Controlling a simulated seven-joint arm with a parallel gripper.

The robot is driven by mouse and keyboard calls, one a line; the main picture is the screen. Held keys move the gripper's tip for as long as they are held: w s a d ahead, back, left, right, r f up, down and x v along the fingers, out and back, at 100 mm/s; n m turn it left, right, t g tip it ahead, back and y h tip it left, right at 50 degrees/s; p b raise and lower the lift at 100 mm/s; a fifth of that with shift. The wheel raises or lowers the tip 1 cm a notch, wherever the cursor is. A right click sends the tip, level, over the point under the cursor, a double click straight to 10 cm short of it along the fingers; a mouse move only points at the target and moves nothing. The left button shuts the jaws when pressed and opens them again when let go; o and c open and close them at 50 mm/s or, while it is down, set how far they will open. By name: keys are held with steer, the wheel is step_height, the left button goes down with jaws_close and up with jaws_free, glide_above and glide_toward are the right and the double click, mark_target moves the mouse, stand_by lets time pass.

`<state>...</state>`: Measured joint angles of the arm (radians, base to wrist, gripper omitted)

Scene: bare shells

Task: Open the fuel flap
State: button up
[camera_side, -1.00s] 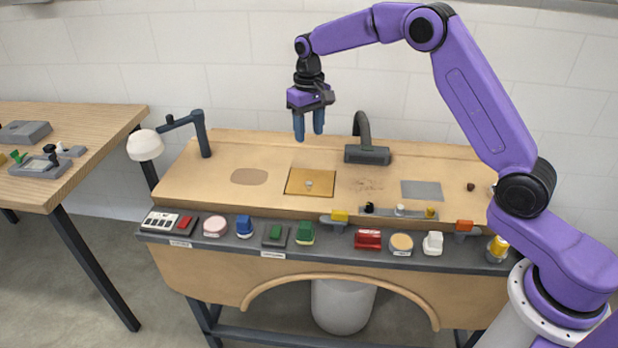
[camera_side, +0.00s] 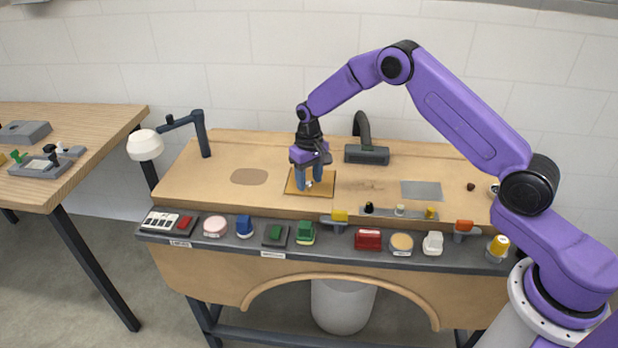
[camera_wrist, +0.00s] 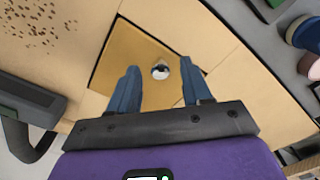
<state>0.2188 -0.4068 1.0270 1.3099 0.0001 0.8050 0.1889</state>
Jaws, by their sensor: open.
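The fuel flap appears to be the square orange-tan panel (camera_side: 327,189) set in the bench top; it lies flat, with a dark gap at its edges. In the wrist view the flap (camera_wrist: 132,48) has a small round shiny knob (camera_wrist: 160,72) near its middle. My gripper (camera_side: 309,187) points down just over the flap, its blue fingers spread. In the wrist view my gripper (camera_wrist: 160,66) has one finger on each side of the knob, with gaps between. The fingers partly hide the knob in the side view. I cannot tell whether the fingertips touch the panel.
A dark lamp-like fixture (camera_side: 367,154) stands behind the flap to the right. A row of coloured switches and buttons lines the dark front strip (camera_side: 340,240). A grey plate (camera_side: 422,190) lies to the right, and a white-headed lamp (camera_side: 145,145) stands at the left.

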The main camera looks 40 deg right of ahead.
steer(key=shift+f, duration=0.1)
jaws_close()
steer(key=shift+w+r, duration=0.15)
steer(key=shift+r, duration=0.05)
